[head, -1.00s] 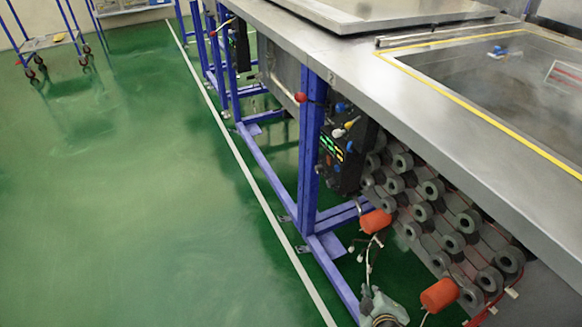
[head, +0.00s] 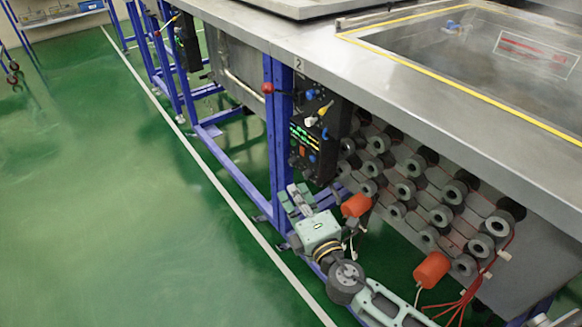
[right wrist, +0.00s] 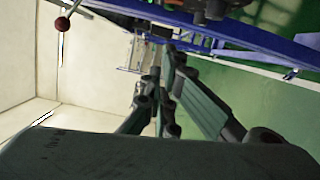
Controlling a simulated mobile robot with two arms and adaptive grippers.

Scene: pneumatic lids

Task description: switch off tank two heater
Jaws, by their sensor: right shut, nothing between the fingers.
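The black control box (head: 330,118) of tank two hangs under the tank edge, by the label "2" (head: 299,63). Its face has lit green and yellow displays (head: 305,136), a small orange-red switch (head: 302,151) and blue knobs. Whether the switch is on or off is too small to tell. My right gripper (head: 297,194) is shut and empty, in front of and below the box, apart from it. Its fingers (right wrist: 166,62) also show in the right wrist view. My left gripper is out of view.
A blue frame post (head: 279,145) stands just left of the box. A red-knobbed lever (head: 267,87) juts from it. Orange cylinders (head: 432,269) and grey coils lie to the right. Green floor (head: 110,210) is open at the left.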

